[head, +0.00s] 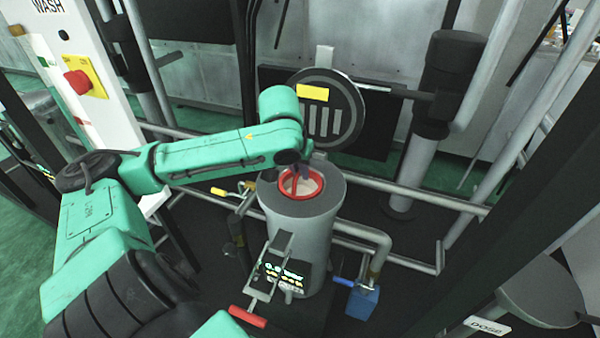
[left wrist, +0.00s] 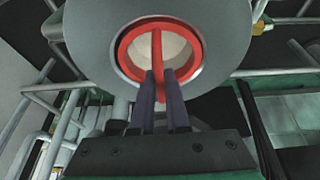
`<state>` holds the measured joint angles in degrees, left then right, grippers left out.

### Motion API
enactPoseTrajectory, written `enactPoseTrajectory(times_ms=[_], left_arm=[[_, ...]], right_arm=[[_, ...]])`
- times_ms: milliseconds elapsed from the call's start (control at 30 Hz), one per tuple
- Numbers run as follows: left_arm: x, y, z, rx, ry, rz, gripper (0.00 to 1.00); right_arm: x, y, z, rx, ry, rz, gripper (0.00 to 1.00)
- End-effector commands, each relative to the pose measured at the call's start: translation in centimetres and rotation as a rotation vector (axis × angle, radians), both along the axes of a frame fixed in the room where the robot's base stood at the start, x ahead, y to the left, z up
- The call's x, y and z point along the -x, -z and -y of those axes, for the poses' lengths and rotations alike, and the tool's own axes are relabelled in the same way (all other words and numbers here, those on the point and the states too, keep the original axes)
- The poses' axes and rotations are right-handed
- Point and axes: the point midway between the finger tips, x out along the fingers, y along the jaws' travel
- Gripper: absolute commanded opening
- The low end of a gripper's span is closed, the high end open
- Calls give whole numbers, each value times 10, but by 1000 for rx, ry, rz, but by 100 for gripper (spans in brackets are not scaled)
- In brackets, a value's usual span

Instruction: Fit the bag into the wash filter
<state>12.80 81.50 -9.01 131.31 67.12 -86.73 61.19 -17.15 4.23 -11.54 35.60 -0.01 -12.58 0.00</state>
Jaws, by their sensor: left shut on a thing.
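The wash filter (head: 300,235) is a grey upright cylinder with its top open in the head view. The bag (head: 287,186) shows as a red ring with a pale inside, at the filter's mouth. In the left wrist view the bag's red rim (left wrist: 125,50) lies within the filter's grey top (left wrist: 85,35), and a red handle strip crosses it. My left gripper (left wrist: 159,82) is shut on this strip, its dark fingers on either side. In the head view the left gripper (head: 301,172) is above the mouth, partly hidden by my wrist. The bag's lower part is hidden. My right gripper is not in view.
The round dark lid (head: 345,118) with a yellow label stands open behind the filter. Pipes run around the filter. A red button (head: 77,82) is on the left panel.

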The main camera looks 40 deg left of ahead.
Motion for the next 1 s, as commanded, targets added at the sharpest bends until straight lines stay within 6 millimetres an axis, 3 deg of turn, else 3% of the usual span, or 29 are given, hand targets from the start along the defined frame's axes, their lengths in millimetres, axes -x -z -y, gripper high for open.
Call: enactPoseTrajectory(times_ms=[200,300,733,867,1000], left_arm=[[0,3,0,0,0,0,0],[0,3,0,0,0,-1,43],[1,-5,0,1,-1,1,43],[10,-26,3,-3,0,3,43],[24,-65,7,-2,1,6,43]], right_arm=[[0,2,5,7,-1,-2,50],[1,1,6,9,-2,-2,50],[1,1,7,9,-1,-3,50],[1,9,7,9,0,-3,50],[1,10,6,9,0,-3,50]])
